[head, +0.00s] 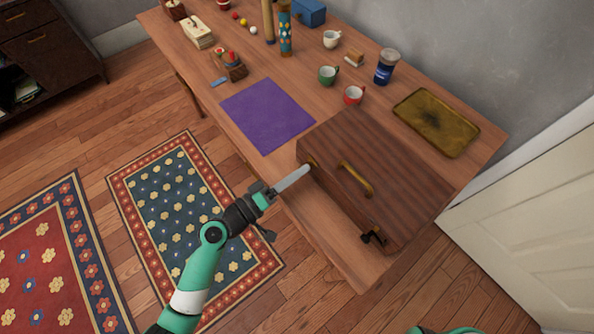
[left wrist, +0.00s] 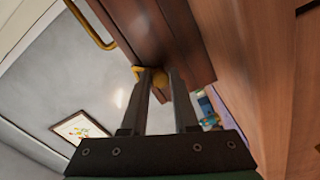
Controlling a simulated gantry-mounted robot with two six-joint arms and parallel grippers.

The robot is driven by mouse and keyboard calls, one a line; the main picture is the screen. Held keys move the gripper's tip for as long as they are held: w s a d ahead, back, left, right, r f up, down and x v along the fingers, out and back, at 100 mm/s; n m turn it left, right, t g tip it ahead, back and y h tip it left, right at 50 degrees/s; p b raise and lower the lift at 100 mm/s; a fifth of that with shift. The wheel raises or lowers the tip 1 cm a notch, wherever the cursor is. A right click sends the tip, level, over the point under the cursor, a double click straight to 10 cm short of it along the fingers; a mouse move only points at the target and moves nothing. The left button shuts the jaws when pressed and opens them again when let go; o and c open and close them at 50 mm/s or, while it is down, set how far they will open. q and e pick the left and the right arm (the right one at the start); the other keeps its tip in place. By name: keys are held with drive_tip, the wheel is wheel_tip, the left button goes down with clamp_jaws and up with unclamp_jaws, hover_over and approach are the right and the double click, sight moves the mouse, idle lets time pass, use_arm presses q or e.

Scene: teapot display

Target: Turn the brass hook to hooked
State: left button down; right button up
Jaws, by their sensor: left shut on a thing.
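A brown wooden box (head: 385,165) with a brass handle (head: 355,180) stands at the front right of the table. My left gripper (head: 308,167) reaches its left front corner. There the brass hook shows as a small spot (head: 311,161), mostly hidden by the fingers. In the left wrist view, my left gripper (left wrist: 160,75) is shut on the brass hook (left wrist: 138,71), with yellow brass at and between the fingertips against the dark wood (left wrist: 190,40). Whether the hook is hooked cannot be told. My right gripper is not in view.
A dark fitting (head: 373,236) sits on the box's front near its right end. A brass-coloured tray (head: 435,122), a blue jar (head: 386,67), a red cup (head: 353,95) and a green cup (head: 328,75) stand behind. A purple mat (head: 266,115) lies bare to the left.

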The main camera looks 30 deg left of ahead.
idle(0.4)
use_arm(q)
drive_tip(key=c, duration=0.7)
unclamp_jaws()
drive_tip(key=p+v, duration=0.1)
drive_tip(key=v, duration=1)
drive_tip(key=shift+s+a, duration=0.15)
drive_tip(key=shift+s, duration=0.15)
